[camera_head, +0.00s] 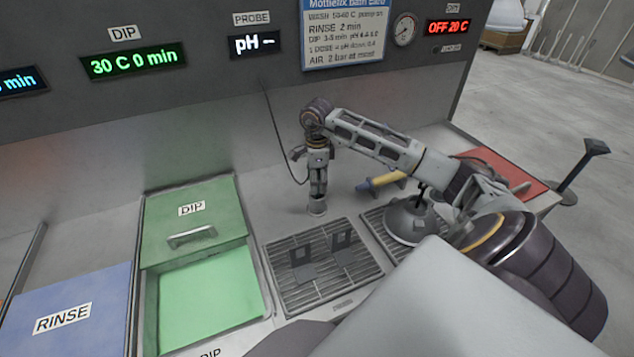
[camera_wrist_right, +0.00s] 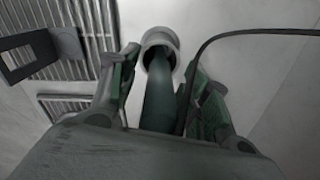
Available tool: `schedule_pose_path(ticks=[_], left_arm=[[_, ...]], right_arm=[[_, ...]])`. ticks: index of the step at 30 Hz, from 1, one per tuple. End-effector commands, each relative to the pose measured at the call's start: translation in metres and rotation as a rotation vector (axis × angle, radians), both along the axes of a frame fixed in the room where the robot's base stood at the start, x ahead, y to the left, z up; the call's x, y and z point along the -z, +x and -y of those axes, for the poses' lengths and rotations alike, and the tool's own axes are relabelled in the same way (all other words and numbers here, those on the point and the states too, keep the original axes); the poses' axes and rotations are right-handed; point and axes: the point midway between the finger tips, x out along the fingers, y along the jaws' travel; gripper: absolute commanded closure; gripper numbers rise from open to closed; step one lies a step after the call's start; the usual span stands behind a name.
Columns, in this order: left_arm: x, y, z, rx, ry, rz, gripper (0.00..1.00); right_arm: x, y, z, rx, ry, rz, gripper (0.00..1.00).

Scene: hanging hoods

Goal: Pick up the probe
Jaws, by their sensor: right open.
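The probe (camera_wrist_right: 160,98) is a dark green rod standing in a pale round holder (camera_wrist_right: 161,42) in the right wrist view. In the head view its holder (camera_head: 317,208) stands on the grey bench, and the gripper mostly hides the probe. My right gripper (camera_head: 318,178) points down over it. In the right wrist view the gripper (camera_wrist_right: 163,70) is open, with one finger on each side of the probe. Whether either finger touches it I cannot tell. A thin black cable (camera_head: 277,135) runs from the panel down to this spot. My left gripper is not in view.
A slatted rack (camera_head: 310,300) with two dark plates stands in front. A green DIP tank (camera_head: 205,300) with a partly covering lid (camera_head: 190,240) and a blue RINSE lid (camera_head: 85,300) are to the left. A yellow-handled tool (camera_head: 388,180) and red mat (camera_head: 515,172) lie right.

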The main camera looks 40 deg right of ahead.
Motion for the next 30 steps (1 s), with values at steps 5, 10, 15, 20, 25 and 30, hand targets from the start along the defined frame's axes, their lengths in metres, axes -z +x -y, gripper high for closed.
schedule_pose_path(ticks=[5,10,15,20,25,30], left_arm=[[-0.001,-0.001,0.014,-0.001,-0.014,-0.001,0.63],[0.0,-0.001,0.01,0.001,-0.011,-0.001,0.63],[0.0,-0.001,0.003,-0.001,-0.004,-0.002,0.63],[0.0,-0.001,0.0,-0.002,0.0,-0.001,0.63],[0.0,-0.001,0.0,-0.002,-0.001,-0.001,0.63],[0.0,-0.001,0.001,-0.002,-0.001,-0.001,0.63]], right_arm=[[0.004,0.0,0.0,0.0,0.0,0.0,0.53],[0.004,0.0,0.0,0.0,0.0,0.0,0.53],[0.004,0.0,0.0,0.0,0.0,0.0,0.53],[0.004,0.0,0.0,0.0,0.0,0.0,0.65],[0.004,0.0,0.0,0.0,0.0,0.0,0.87],[0.004,0.0,0.0,0.0,-0.001,0.001,1.0]])
